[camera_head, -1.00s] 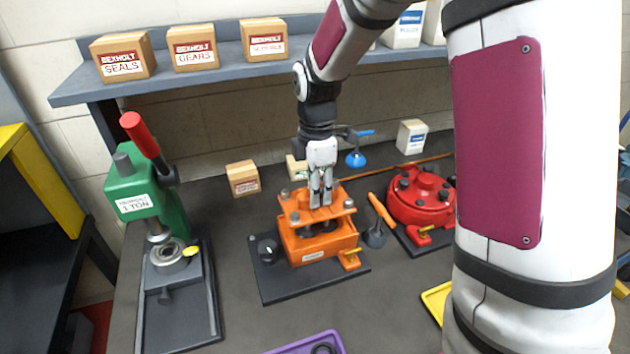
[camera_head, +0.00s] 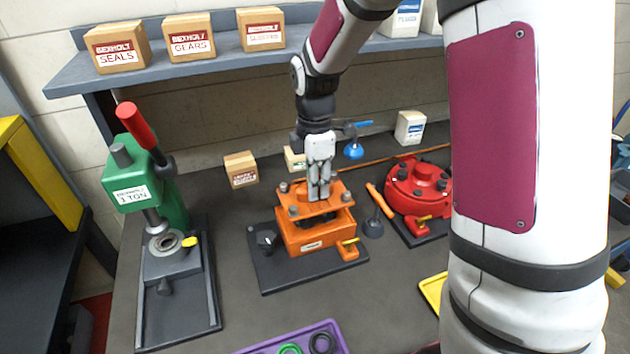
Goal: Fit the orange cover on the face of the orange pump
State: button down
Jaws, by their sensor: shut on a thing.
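The orange pump (camera_head: 308,241) stands on a dark base plate on the bench, with a small orange and yellow fitting at its front right. The orange cover (camera_head: 335,203), a flat plate with grey bolt heads at its corners, is level over the pump's upward face. A dark strip shows between cover and pump body, so I cannot tell whether they touch. My gripper (camera_head: 319,196) points straight down and is shut on the raised middle of the cover. Its fingertips hide part of the cover.
The red pump (camera_head: 419,188) stands close on the right, with an orange-handled tool (camera_head: 379,203) between. A green press (camera_head: 146,190) stands left. A purple tray (camera_head: 270,345) with rings is at the front. Small boxes (camera_head: 241,169) are behind. Bench is clear between press and pump.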

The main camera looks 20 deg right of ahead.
aim_at(315, 202)
jog(key=shift+w+f+b, duration=0.1)
jog(key=shift+f+b, duration=0.65)
jog(key=shift+f, duration=2.35)
dwell(0.4)
jog(key=c, duration=1.1)
grip_release()
jog(key=shift+r+p, duration=1.45)
jog(key=shift+r, duration=1.55)
notch_tip(315, 202, up, 12)
